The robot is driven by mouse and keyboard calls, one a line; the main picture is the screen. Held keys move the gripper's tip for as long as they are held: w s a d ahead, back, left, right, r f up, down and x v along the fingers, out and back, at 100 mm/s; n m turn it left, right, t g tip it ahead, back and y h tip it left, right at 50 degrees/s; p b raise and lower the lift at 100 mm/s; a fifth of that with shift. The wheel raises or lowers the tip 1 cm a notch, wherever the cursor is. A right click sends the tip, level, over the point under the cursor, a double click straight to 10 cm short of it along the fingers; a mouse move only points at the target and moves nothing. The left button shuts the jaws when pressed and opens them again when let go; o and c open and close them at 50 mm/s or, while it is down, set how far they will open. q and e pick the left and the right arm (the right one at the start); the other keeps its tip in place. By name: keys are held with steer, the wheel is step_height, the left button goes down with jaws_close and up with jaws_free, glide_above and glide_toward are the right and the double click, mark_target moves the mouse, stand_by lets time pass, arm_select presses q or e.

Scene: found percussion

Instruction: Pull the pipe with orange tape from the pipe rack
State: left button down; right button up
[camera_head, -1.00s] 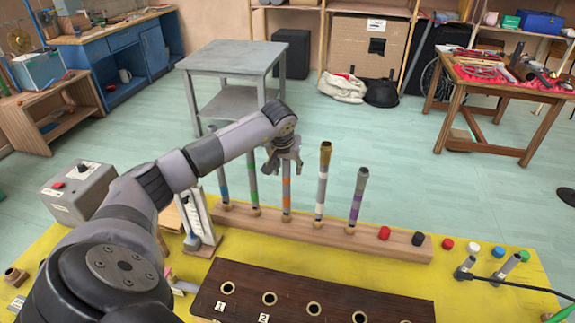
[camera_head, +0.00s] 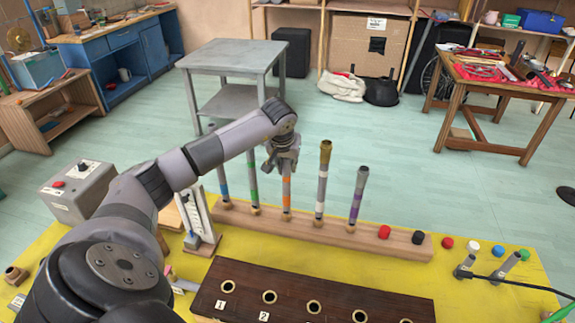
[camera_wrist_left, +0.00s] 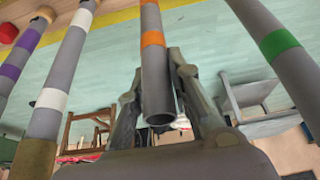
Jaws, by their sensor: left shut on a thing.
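The grey pipe with orange tape (camera_head: 287,196) stands upright in the wooden pipe rack (camera_head: 390,247), with its lower end at the rack's hole. My left gripper (camera_head: 284,160) is shut on this pipe near its top, above the tape. In the left wrist view the pipe (camera_wrist_left: 153,75) lies between the two fingers of the gripper (camera_wrist_left: 156,68), with its open end towards my palm. The orange band is just beyond the fingertips. In the head view the gripper hides the pipe's top. My right gripper is not in view.
Pipes with blue (camera_head: 224,185) and green tape (camera_head: 253,185) stand close on the left. Pipes with white (camera_head: 321,190) and purple tape (camera_head: 357,200) stand on the right. A dark holed block (camera_head: 330,295) lies in front of the rack. Open floor lies behind.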

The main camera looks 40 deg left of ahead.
arm_select(q)
steer(key=shift+r, duration=0.15)
steer(key=shift+d+r+p, duration=0.1)
steer(key=shift+r+p, duration=0.85)
steer(key=shift+r, duration=0.4)
step_height(320, 180, up, 3)
steer(key=shift+p, duration=0.95)
